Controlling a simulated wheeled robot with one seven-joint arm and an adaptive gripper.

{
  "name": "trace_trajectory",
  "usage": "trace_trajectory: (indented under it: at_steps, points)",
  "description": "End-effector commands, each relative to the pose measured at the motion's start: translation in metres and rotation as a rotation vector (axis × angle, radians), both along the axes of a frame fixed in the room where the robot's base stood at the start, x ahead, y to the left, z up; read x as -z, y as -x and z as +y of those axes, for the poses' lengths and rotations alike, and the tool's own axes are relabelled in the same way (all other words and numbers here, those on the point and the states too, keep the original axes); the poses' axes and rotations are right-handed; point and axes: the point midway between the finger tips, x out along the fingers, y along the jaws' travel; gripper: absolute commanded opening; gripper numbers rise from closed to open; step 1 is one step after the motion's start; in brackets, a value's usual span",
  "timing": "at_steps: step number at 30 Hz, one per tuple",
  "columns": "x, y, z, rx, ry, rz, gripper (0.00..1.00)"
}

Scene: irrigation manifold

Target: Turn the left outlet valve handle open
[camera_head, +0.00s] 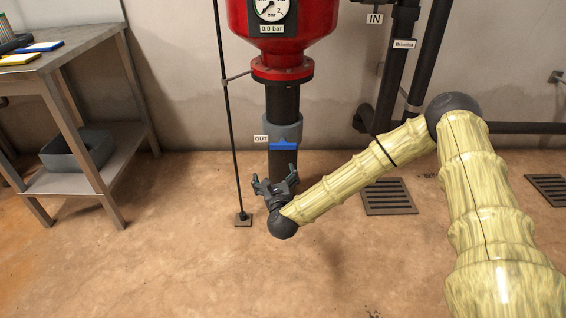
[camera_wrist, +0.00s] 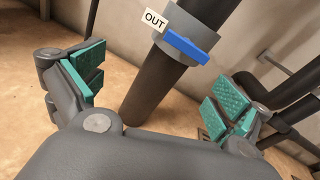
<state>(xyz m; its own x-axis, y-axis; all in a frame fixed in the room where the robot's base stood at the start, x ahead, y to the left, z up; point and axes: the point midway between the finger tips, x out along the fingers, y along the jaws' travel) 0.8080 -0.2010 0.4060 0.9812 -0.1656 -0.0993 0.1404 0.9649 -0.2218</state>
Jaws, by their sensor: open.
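A blue valve handle (camera_head: 284,146) sits on a grey collar (camera_head: 291,129) around the dark vertical pipe below the red tank. It lies crosswise to the pipe. A white "OUT" label (camera_head: 261,139) is at its left. In the wrist view the blue handle (camera_wrist: 187,46) is ahead, slightly tilted, between and beyond the fingers. My gripper (camera_head: 275,182) is below the handle, in front of the pipe, apart from it. In the wrist view my gripper (camera_wrist: 158,88) has its teal-padded fingers wide apart with nothing between them. Only one blue handle shows.
A red tank (camera_head: 283,25) with a gauge reading 0.0 bar is above. A thin black rod (camera_head: 230,130) stands left of the pipe. A metal table (camera_head: 75,45) with a grey bin (camera_head: 77,150) is at left. Dark "IN" pipes (camera_head: 398,60) stand at right. Floor around is mostly clear.

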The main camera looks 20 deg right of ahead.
Motion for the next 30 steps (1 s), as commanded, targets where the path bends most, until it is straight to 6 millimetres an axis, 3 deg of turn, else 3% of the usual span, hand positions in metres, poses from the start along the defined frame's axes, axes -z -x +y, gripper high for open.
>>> trace_trajectory:
  at_steps: [1, 7, 14, 30]
  points:
    - [0.007, -0.007, -0.01, 0.033, -0.048, -0.034, 1.0]
    - [-0.004, -0.021, -0.035, 0.11, -0.173, -0.128, 1.0]
    - [-0.007, -0.034, -0.043, 0.126, -0.2, -0.15, 1.0]
    - [-0.006, -0.11, -0.064, 0.124, -0.198, -0.148, 1.0]
